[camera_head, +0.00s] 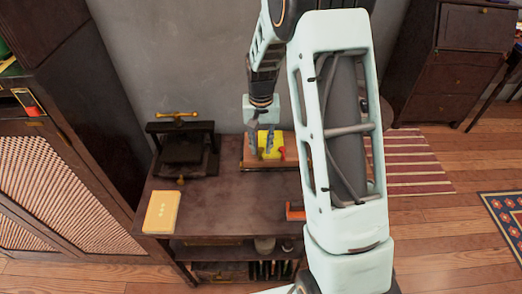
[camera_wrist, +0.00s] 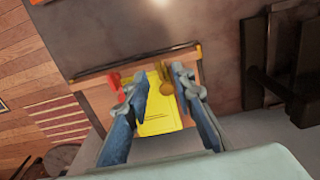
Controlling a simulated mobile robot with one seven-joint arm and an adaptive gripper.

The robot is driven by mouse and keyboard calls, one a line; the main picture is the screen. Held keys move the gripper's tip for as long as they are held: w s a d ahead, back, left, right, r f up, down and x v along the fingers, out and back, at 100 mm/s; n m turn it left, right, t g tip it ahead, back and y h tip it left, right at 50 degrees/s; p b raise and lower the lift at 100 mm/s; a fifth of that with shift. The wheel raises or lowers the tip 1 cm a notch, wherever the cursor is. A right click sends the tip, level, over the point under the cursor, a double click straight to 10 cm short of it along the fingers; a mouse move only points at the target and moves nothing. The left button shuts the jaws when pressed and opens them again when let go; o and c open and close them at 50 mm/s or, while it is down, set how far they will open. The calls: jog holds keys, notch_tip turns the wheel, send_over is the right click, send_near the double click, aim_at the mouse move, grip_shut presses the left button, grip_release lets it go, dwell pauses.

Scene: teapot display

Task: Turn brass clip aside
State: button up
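A yellow flat piece (camera_wrist: 158,122) with small print lies on a wooden stand (camera_wrist: 98,98). It also shows in the head view (camera_head: 264,139), partly hidden by my fingers. A small brownish-gold rounded part (camera_wrist: 193,89) shows by the right finger in the wrist view; it may be the brass clip, but its shape is mostly hidden. A red part (camera_wrist: 115,80) sits beside the left finger. In the head view my gripper (camera_head: 261,147) points down over the stand.
The stand is at the back of a dark wooden table (camera_head: 225,205). A black press (camera_head: 183,150) with a brass handle stands to its left. A cream book (camera_head: 161,212) lies at the front left. An orange object (camera_head: 294,211) is at the right edge. The table's middle is clear.

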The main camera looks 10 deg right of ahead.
aim_at(261, 152)
jog(key=shift+f, duration=1.4)
jog(key=shift+c, duration=0.4)
grip_shut()
